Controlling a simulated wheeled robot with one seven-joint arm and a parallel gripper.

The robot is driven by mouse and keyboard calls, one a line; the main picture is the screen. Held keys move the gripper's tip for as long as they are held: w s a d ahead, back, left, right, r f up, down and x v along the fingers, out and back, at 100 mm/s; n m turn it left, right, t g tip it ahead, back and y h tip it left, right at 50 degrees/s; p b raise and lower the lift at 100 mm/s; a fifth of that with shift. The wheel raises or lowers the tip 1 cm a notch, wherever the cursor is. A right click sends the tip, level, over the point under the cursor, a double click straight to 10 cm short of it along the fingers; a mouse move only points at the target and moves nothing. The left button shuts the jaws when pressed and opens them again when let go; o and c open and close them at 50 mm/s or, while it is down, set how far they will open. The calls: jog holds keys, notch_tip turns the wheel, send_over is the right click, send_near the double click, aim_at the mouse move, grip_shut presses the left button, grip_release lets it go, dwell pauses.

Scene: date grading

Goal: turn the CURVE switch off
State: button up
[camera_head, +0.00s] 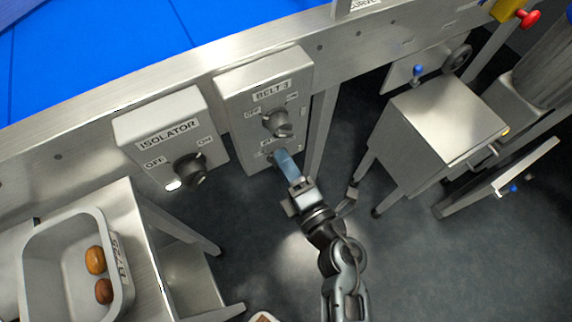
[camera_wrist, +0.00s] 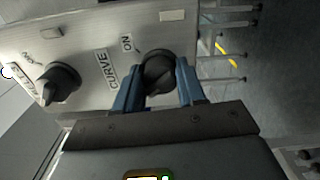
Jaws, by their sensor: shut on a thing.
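The CURVE switch is a round black knob (camera_wrist: 158,72) on a grey metal box. The words CURVE and ON are printed beside it in the wrist view. My gripper (camera_wrist: 159,88) has one blue finger on each side of this knob and is shut on it. In the head view my gripper (camera_head: 281,159) reaches the lower part of the BELT 3 box (camera_head: 237,123), and its fingers largely hide the lower knob there. I cannot tell which way the CURVE knob points.
Another knob (camera_head: 278,123), marked OFF and ON, sits above on the same box; it also shows in the wrist view (camera_wrist: 58,84). An ISOLATOR box (camera_head: 150,120) stands to the left. A tray (camera_head: 39,260) with dates is at lower left, and a steel cabinet (camera_head: 446,112) stands right.

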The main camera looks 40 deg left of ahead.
jog(key=shift+n, duration=0.6)
jog(key=o, duration=1.1)
jog(key=shift+c, duration=0.2)
jog(key=v, duration=0.8)
jog(key=shift+p, duration=0.35)
